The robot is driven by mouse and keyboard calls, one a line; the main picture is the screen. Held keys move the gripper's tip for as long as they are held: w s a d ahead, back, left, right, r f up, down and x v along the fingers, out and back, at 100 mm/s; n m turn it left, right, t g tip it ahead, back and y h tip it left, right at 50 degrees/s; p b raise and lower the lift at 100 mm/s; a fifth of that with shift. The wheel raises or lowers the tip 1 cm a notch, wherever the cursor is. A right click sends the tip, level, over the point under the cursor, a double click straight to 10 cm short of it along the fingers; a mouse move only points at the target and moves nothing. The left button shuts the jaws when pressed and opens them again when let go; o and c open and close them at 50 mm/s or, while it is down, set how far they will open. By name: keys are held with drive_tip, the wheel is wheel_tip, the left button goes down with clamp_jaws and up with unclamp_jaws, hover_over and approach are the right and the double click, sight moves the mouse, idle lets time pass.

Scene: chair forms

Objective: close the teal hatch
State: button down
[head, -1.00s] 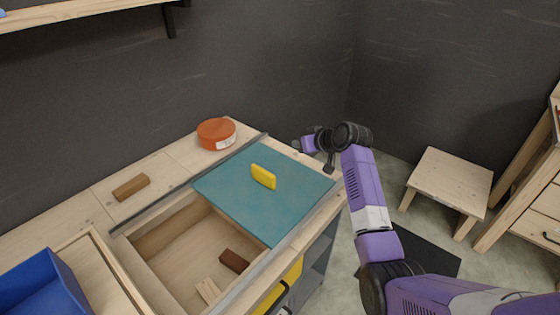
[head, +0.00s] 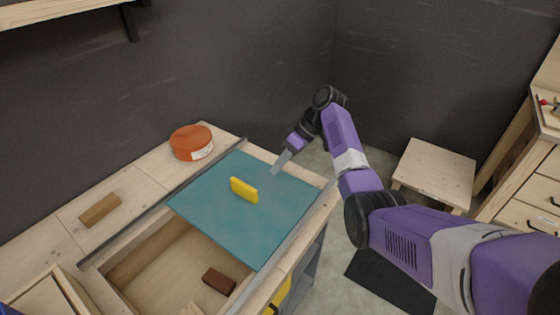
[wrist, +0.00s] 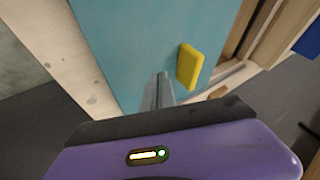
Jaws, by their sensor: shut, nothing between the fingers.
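The teal hatch (head: 225,200) is a flat sliding panel lying between two grey rails on the wooden worktop. It covers the right part of a recessed bin, and the left part of the bin (head: 160,265) is open. A yellow handle block (head: 244,190) stands upright on the panel; it also shows in the wrist view (wrist: 190,66). My gripper (head: 279,165) is above the panel's far right edge, right of the handle and apart from it. Its fingers (wrist: 160,90) are shut and empty, pointing at the teal surface.
A dark brown block (head: 219,281) lies in the open bin. A dark wall rises behind. A wooden stool (head: 436,172) stands on the floor to the right.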

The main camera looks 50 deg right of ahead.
sight(260, 194)
drive_tip(key=x, duration=0.5)
drive_tip(key=shift+a+f+p, duration=0.15)
drive_tip(key=shift+p, duration=0.15)
drive_tip(key=a+p, duration=0.1)
drive_tip(key=a, duration=0.2)
drive_tip(key=shift+a+f+p, duration=0.1)
drive_tip(key=shift+p, duration=0.25)
drive_tip(key=shift+a+f, duration=0.1)
drive_tip(key=shift+a, duration=0.4)
drive_tip(key=shift+w, duration=0.1)
